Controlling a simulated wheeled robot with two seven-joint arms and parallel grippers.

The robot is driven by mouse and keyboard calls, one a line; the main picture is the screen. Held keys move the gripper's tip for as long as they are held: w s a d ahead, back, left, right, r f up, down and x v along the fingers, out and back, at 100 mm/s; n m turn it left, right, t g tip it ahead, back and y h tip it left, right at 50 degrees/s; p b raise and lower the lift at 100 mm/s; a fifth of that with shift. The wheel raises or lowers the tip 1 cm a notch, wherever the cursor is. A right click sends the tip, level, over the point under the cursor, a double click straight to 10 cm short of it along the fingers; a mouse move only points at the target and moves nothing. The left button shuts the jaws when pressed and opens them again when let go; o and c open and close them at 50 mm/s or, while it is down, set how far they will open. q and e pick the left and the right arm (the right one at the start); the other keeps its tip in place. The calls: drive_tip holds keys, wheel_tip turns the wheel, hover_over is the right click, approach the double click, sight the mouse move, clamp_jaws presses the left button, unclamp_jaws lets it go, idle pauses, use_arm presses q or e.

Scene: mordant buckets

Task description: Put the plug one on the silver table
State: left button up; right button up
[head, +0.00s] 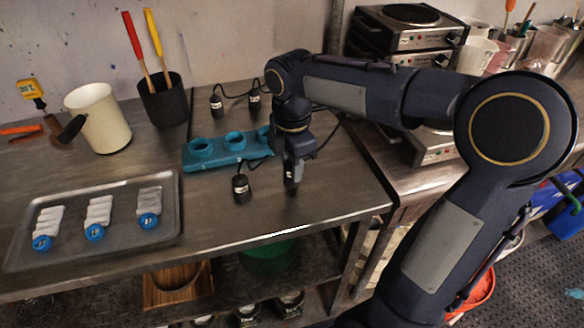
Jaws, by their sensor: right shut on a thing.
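My right gripper (292,176) points down over the metal table (330,190), just right of a teal holder. It is shut on a small black thing with a pale mark, mostly hidden by the fingers, which looks like a plug. I cannot tell whether it touches the table. A black plug with a white label (241,188) stands on the table just left of my gripper, its cable running up to the holder. Two more black plugs, one at left (216,106) and one at right (254,104), stand behind the holder. My left gripper is out of view.
The teal holder (226,161) has ring-shaped openings. A grey tray (110,238) with white rolls and blue discs lies at left. A white pitcher (100,118) and a black pot (162,100) with sticks stand behind. Hotplates (405,36) are at right. Bare table lies in front.

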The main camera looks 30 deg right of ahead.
drive_tip(key=shift+f, duration=0.45)
drive_tip(key=shift+f, duration=0.1)
drive_tip(key=o, duration=1)
drive_tip(key=shift+f, duration=0.1)
